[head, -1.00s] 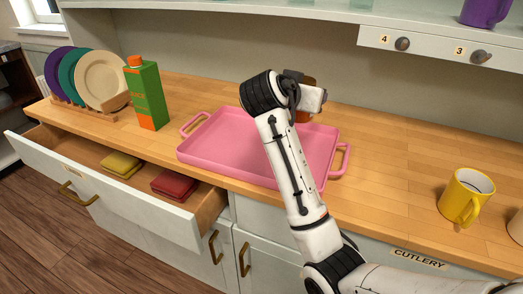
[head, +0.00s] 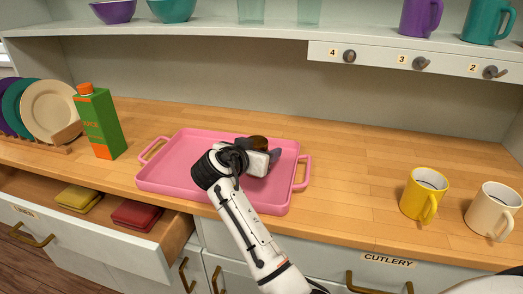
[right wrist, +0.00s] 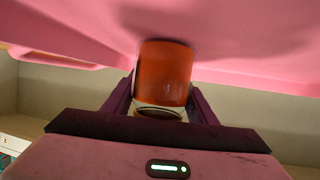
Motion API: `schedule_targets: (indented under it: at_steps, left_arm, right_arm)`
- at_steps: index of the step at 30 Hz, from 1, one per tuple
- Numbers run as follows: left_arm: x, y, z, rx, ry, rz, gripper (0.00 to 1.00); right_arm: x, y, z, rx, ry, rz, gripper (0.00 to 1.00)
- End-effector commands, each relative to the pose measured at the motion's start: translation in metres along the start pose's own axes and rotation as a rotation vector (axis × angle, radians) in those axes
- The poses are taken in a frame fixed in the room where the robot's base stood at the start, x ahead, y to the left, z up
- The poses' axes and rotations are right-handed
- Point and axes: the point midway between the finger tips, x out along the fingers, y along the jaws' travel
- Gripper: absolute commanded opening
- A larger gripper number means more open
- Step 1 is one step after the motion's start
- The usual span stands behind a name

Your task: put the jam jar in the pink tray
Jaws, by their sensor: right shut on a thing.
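The pink tray (head: 180,178) lies on the wooden counter in the middle of the head view, with a handle at each end. My right gripper (head: 262,160) is over the right part of the tray, shut on the jam jar (head: 258,143). In the head view only the jar's brown top shows; the gripper hides the rest. In the right wrist view the orange-red jar (right wrist: 164,75) sits between the fingers, close to the tray's pink surface (right wrist: 240,30). I cannot tell whether it touches the tray. My left gripper is not in view.
A green juice carton (head: 99,122) and a plate rack (head: 50,143) stand left of the tray. A yellow mug (head: 424,192) and a cream mug (head: 492,209) stand at the right. An open drawer (head: 90,232) holds folded cloths below the counter. A shelf (head: 190,30) runs above.

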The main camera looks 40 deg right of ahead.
Motion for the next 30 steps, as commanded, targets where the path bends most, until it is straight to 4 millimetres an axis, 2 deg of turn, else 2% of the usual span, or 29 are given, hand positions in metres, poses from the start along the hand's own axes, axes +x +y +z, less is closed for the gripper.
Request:
schedule_targets:
  at_steps: [10, 11, 14, 25, 30]
  left_arm:
    - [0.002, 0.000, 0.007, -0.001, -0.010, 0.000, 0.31]
    - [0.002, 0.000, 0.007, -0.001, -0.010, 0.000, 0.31]
    - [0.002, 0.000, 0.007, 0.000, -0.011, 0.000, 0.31]
    - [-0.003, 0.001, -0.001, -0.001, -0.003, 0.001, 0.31]
    - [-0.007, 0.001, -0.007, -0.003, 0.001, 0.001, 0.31]
  right_arm:
    - [0.001, -0.001, 0.001, 0.004, 0.005, -0.003, 0.06]
    - [0.001, 0.000, 0.003, 0.002, 0.001, -0.001, 0.54]
    - [0.001, 0.000, 0.003, 0.002, 0.001, -0.001, 0.70]
    - [-0.001, 0.000, -0.003, 0.002, 0.002, -0.001, 0.71]
    - [-0.023, -0.005, -0.004, 0.004, -0.001, -0.001, 0.71]
